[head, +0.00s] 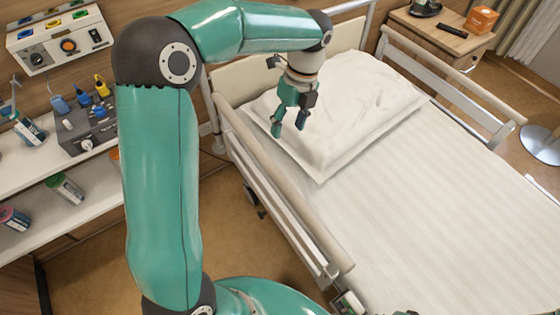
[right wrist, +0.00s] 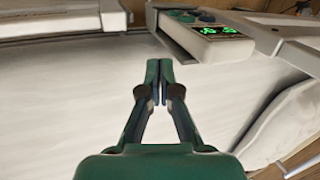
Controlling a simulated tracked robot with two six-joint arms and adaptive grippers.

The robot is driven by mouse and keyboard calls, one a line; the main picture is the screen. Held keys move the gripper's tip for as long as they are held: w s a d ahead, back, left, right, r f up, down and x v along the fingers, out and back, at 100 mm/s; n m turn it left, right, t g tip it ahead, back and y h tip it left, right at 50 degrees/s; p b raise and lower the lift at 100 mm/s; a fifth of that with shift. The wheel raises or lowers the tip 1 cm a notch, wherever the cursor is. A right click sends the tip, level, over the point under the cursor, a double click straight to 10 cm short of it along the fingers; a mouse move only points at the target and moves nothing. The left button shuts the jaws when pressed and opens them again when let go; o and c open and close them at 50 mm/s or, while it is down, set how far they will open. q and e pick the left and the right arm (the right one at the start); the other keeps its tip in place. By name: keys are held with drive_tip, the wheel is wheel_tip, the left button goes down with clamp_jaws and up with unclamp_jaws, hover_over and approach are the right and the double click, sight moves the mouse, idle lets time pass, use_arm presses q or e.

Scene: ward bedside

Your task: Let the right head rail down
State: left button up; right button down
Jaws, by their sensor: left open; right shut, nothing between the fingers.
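Two head rails show in the head view: the near one (head: 262,165) on the picture's left and the far one (head: 455,88). Both stand up along the mattress; the picture does not label which is the right one. My left gripper (head: 290,131) is open and empty above the pillow, inward of the near rail and apart from it. My right gripper (right wrist: 158,70) is shut and empty in the right wrist view, over the white sheet. Any rail release is not clearly visible.
The pillow (head: 338,105) lies at the bed's head. A shelf (head: 95,205) with bottles and a pump stands at left. A bedside cabinet (head: 440,38) with an orange box (head: 482,20) is at the far side. Floor shows between shelf and bed.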

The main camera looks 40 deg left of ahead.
sight(275, 168)
use_arm(q)
drive_tip(key=s+f, duration=0.1)
drive_tip(key=f, duration=0.4)
drive_tip(key=s+a+f, duration=0.1)
drive_tip(key=f, duration=0.4)
drive_tip(key=s+f+p, duration=0.1)
drive_tip(key=f, duration=0.5)
drive_tip(key=shift+s+a, duration=0.2)
drive_tip(key=shift+s, duration=0.1)
drive_tip(key=shift+c, duration=0.4)
clamp_jaws()
